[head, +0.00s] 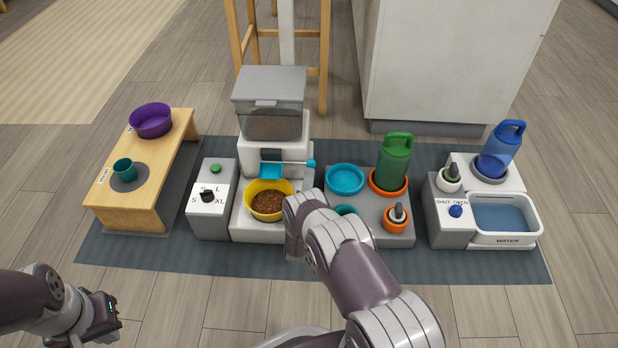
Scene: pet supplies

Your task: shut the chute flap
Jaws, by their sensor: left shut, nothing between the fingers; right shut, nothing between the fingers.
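The food dispenser (272,130) stands at the middle of the mat with a grey see-through hopper (270,92) on top. On its front is a small teal flap (270,171) below a dark opening; I cannot tell its exact angle. A pale rod with a teal end knob (311,163) runs to the right beside it. A yellow bowl (268,213) of brown kibble sits under the flap. My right arm reaches up to the bowl's right side, and its gripper is hidden behind the arm. My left gripper (112,314) is shut and empty at the lower left, off the mat.
A wooden bench (150,205) with a purple bowl (151,120) and green cup (124,169) stands left. A dial box (212,222) adjoins the dispenser. Right are a grey tray (365,227) with a green bottle (395,163), and a water station (452,233) with a blue bottle (500,150).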

